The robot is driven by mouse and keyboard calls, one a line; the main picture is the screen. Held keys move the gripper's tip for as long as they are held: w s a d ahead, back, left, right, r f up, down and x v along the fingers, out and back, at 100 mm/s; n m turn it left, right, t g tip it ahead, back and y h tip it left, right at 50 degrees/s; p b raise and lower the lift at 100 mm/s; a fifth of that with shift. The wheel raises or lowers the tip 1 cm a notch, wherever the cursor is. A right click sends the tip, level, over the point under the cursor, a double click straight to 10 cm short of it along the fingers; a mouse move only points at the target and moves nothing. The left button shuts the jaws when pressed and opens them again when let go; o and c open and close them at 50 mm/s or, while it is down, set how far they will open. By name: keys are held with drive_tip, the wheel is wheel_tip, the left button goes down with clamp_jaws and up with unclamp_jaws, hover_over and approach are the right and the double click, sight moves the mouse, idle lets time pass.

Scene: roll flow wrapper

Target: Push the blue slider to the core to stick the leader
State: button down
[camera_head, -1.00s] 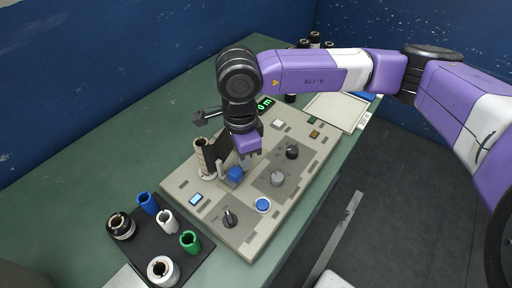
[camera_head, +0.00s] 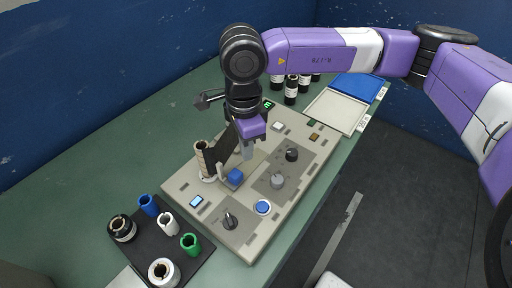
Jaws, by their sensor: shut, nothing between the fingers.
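The blue slider (camera_head: 235,176) is a small blue block on the beige machine panel (camera_head: 188,212), close to the right of the core. The core (camera_head: 202,158) is an upright tan and white roll at the panel's left side. A dark leader strip (camera_head: 222,149) spans from near the core up toward the area behind my gripper. My gripper (camera_head: 248,155) is shut and empty, pointing down, just above and behind the blue slider to its right. I cannot tell whether its tips touch the slider.
The panel carries a blue button (camera_head: 263,207), a black knob (camera_head: 229,220), a grey knob (camera_head: 277,181) and another dark knob (camera_head: 292,154). A black tray (camera_head: 145,240) with several coloured rolls stands at front left. A white tray (camera_head: 335,110) and dark bottles are at the back.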

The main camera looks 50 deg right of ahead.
wheel_tip(320, 180, up, 4)
drive_tip(key=shift+f+p, duration=0.1)
drive_tip(key=shift+p, duration=0.55)
drive_tip(key=shift+a, duration=0.1)
